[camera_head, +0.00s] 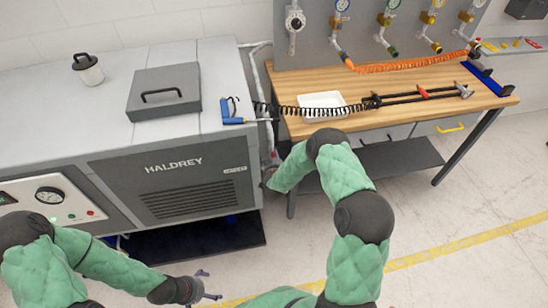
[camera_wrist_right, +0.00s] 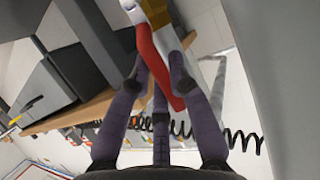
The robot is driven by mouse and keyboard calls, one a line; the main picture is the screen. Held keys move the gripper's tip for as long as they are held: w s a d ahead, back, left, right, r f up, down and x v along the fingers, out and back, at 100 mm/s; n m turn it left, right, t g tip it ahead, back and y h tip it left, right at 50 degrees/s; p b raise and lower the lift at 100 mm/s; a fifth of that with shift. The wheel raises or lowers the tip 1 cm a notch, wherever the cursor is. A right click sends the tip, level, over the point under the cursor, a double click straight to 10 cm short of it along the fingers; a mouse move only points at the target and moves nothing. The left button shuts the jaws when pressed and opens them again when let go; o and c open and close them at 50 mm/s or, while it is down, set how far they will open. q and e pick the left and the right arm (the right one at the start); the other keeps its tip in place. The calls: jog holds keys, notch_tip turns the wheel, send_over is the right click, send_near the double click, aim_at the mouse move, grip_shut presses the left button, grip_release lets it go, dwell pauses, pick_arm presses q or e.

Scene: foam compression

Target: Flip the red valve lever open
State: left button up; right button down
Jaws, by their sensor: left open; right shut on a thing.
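The red valve lever (camera_wrist_right: 145,42) shows in the right wrist view, a long red handle running down between my fingers. A brass-coloured valve part (camera_wrist_right: 154,10) and a pale pipe end are at its top. My right gripper (camera_wrist_right: 160,68) is shut on the lever, with fingers on both sides of it. In the head view my right gripper (camera_head: 268,177) is at the right side of the grey machine, mostly hidden by my arm; the lever there is too small to make out clearly. My left gripper (camera_head: 206,286) is open and empty above the floor in front of the machine.
The grey HALDREY machine (camera_head: 185,185) stands left of my right gripper. A pale pipe (camera_head: 258,82) runs down its side. A wooden workbench (camera_head: 400,118) with a white tray (camera_head: 322,99) and a coiled black hose is to the right. The floor in front is clear.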

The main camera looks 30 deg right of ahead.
jog(key=c, duration=1.1)
grip_release()
jog(key=shift+a, duration=0.1)
jog(key=v, duration=1.2)
jog(key=s+a+f+n+g+y+b, duration=0.25)
jog(key=s+a+f+g+y, duration=0.4)
jog(key=s+a+f, duration=0.4)
jog(key=s+a+f+g+y, duration=0.1)
jog(key=s+a+f, duration=0.1)
jog(key=s, duration=0.3)
jog(key=s+a+f+g+y+b, duration=0.1)
jog(key=s+a+f+g, duration=0.1)
jog(key=s, duration=0.3)
jog(key=s+a+f+g+y, duration=0.1)
jog(key=s+a+f+g, duration=0.1)
jog(key=s, duration=0.3)
jog(key=shift+a+g+b, duration=0.25)
jog(key=shift+a+b, duration=0.1)
jog(key=shift+a, duration=0.3)
